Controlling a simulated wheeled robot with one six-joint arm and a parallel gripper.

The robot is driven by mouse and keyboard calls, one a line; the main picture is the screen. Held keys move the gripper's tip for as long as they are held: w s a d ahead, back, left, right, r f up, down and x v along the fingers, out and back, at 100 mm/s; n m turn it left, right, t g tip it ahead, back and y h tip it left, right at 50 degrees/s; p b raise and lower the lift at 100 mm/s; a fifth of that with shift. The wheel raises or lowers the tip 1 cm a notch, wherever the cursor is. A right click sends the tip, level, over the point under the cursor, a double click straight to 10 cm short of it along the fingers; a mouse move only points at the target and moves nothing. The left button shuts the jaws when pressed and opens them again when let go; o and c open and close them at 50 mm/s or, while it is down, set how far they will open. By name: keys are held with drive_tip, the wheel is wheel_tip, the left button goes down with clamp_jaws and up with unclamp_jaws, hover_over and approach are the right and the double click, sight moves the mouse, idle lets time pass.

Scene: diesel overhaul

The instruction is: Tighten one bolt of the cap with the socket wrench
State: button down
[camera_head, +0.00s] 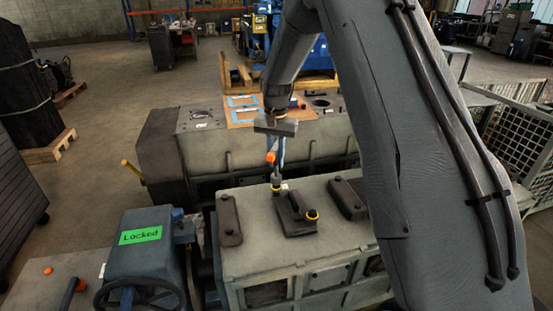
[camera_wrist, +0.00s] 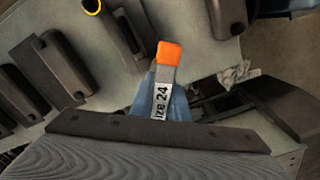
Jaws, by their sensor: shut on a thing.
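The socket wrench has an orange end (camera_head: 270,157) and stands roughly upright below my gripper (camera_head: 281,150). In the wrist view its orange end (camera_wrist: 169,53) and a label reading "ize 24" (camera_wrist: 160,101) show between the blue fingers of my gripper (camera_wrist: 163,90), which is shut on it. The wrench's lower end is at a yellow-ringed bolt (camera_head: 276,188) at the far end of the dark cap (camera_head: 295,213); I cannot tell whether it is fully seated. A second yellow-ringed bolt (camera_head: 312,215) is at the cap's near right side.
Dark covers (camera_head: 229,220) (camera_head: 348,198) flank the cap on the grey engine block (camera_head: 260,258). A second engine (camera_head: 230,150) stands behind, with a board (camera_head: 244,117) on top. A green "Locked" sign (camera_head: 140,235) is at left. My arm hides the right side.

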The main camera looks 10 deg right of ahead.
drive_tip(key=n, duration=1.3)
drive_tip(key=shift+d, duration=0.1)
drive_tip(key=n, duration=1.1)
drive_tip(key=shift+w+p, duration=0.1)
drive_tip(key=shift+p, duration=0.2)
idle(0.4)
